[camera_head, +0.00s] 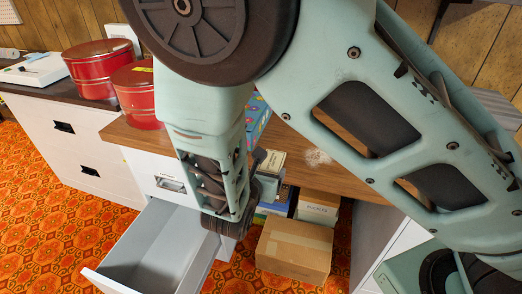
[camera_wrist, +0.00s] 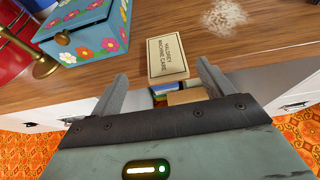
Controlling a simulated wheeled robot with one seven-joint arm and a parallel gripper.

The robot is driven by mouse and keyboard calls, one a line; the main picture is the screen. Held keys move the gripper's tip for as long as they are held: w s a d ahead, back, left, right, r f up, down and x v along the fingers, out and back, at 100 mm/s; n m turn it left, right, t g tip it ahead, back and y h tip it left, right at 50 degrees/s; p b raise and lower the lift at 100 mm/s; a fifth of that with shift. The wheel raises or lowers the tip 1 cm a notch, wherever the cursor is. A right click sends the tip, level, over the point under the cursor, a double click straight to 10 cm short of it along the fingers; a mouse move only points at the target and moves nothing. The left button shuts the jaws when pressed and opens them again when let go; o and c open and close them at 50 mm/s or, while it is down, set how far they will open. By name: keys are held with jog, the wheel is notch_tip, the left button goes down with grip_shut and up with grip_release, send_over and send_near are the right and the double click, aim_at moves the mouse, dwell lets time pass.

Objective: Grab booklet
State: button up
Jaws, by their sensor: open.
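The booklet, a cream cover with a dark border and printed title ending in "MACHINE CARE", lies flat on the wooden tabletop near its front edge in the wrist view (camera_wrist: 168,57). It also shows in the head view, partly hidden beside my wrist (camera_head: 273,161). My gripper (camera_wrist: 162,71) is open and empty. Its two fingers point toward the booklet, one to each side of its near end, with the booklet between and just beyond them. I cannot tell how high the fingers are above the tabletop.
A blue flowered box (camera_wrist: 88,30) stands left of the booklet, near a brass object (camera_wrist: 44,66). A whitish patch (camera_wrist: 224,17) marks the wood. Below the table, an open drawer (camera_head: 150,250) juts out and a cardboard box (camera_head: 295,250) sits. Red tins (camera_head: 137,95) stand at left.

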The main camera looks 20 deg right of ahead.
aim_at(272, 161)
jog(key=x, duration=0.4)
jog(key=shift+s+d+f, duration=0.1)
jog(key=shift+s+d, duration=0.05)
jog(key=shift+d, duration=0.25)
jog(key=shift+w+d+f, duration=0.2)
jog(key=shift+w+d, duration=0.05)
jog(key=shift+w, duration=0.2)
jog(key=c, duration=1.1)
